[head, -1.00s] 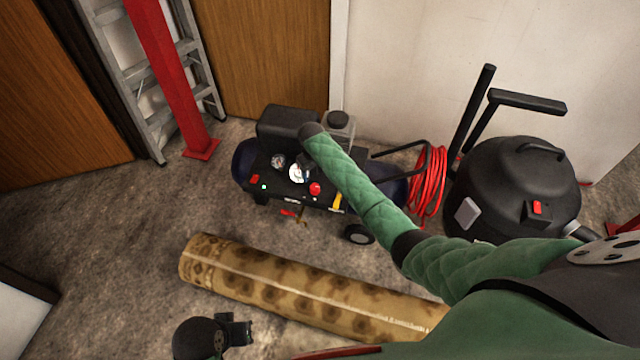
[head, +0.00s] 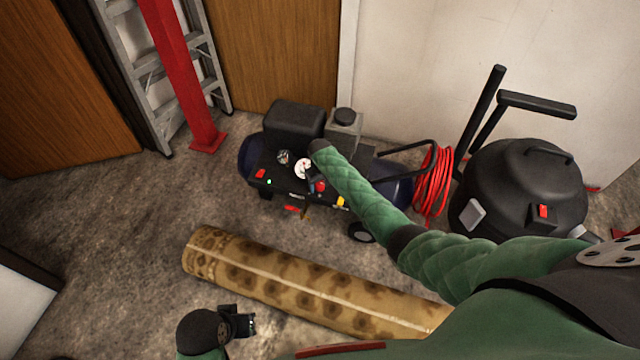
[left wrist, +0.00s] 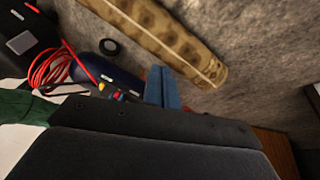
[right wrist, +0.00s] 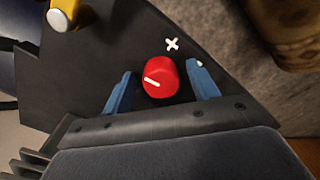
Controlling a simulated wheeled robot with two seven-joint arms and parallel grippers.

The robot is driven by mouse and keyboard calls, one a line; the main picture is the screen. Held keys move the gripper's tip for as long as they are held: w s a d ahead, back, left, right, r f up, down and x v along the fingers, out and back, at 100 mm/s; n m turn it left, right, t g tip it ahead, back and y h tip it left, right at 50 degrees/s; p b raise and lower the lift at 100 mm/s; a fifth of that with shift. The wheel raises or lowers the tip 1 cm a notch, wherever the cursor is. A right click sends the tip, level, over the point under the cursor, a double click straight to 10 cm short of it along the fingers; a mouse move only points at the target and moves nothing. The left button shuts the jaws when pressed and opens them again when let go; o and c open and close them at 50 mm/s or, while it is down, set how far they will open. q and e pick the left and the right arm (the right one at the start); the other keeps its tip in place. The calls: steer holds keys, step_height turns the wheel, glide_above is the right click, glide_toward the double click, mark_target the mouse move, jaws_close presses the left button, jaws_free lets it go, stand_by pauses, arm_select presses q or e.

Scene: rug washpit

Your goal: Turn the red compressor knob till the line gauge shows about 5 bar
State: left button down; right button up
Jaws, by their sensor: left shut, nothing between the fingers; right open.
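The red knob (head: 321,187) is on the dark panel of the compressor (head: 240,165). In the right wrist view the red knob (right wrist: 160,78) has a white pointer line and sits between the blue fingers of my open right gripper (right wrist: 158,88), with gaps visible. A white-faced gauge (head: 303,168) and a darker gauge (head: 284,157) are left of the knob; their readings are too small to read, and I cannot tell which is the line gauge. My left gripper (head: 245,325) is shut and empty, away from the compressor; its blue fingers (left wrist: 162,88) are together.
A rolled patterned rug (head: 300,285) lies in front of the compressor. A yellow part (right wrist: 62,14) is near the knob. A red hose coil (head: 433,185) and a black vacuum (head: 520,190) stand to the right, a ladder (head: 160,70) at the back left. The left floor is clear.

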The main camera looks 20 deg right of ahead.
steer(key=c, duration=1)
arm_select(q)
steer(key=shift+a+r, duration=0.1)
steer(key=shift+r, duration=0.05)
arm_select(e)
steer(key=shift+r, duration=0.1)
steer(key=shift+m+p, duration=0.5)
steer(key=shift+p, duration=0.05)
steer(key=m+p, duration=0.2)
steer(key=m, duration=0.1)
steer(key=shift+r+m, duration=0.1)
steer(key=shift+m, duration=0.3)
steer(key=shift+m+p, duration=0.65)
steer(key=shift+m, duration=0.95)
arm_select(q)
steer(key=s+a+r+g+y, duration=0.1)
steer(key=a+r, duration=0.2)
steer(key=a, duration=0.2)
steer(key=shift+s+r+n+g, duration=0.2)
steer(key=shift+s+n+g, duration=0.1)
